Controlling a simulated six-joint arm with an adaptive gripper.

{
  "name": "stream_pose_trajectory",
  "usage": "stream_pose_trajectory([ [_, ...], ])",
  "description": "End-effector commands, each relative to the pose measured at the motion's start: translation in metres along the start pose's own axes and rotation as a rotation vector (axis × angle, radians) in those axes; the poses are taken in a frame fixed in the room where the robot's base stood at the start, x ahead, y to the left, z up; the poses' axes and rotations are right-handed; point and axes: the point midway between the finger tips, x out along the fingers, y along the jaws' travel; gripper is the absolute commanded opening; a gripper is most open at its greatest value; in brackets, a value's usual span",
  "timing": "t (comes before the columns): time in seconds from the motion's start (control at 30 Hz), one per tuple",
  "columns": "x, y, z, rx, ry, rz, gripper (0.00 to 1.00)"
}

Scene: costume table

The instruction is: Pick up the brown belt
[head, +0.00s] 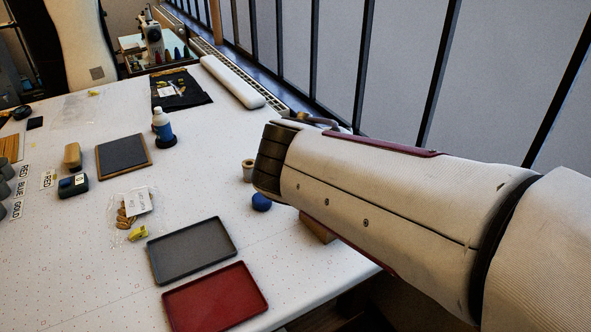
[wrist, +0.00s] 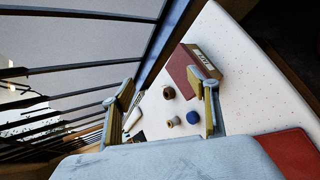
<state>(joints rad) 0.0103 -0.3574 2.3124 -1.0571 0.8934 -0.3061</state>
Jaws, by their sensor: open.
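A small dark brown round piece (wrist: 168,93), perhaps the rolled brown belt, lies on the white table in the wrist view. It is too small to be sure. It shows between the fingers of my gripper (wrist: 169,88), which is open and empty and apart from the table. In the head view my arm hides the gripper's fingers and that part of the table, and I see no clear belt there.
A tan spool (head: 248,170) and a blue ball (head: 261,202) lie close by. A labelled brown box (wrist: 203,62) is near the right finger. A grey tray (head: 193,250) and a red tray (head: 216,298) lie in front. Window bars run beside the table.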

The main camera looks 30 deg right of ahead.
Motion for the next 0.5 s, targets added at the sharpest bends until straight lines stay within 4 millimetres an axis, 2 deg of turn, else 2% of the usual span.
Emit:
stream_pose_trajectory([
  [0.2,0.027,0.036,-0.017,-0.222,-0.068,0.090,0.60],
  [0.5,0.064,0.070,-0.052,-0.503,-0.135,0.187,0.60],
])
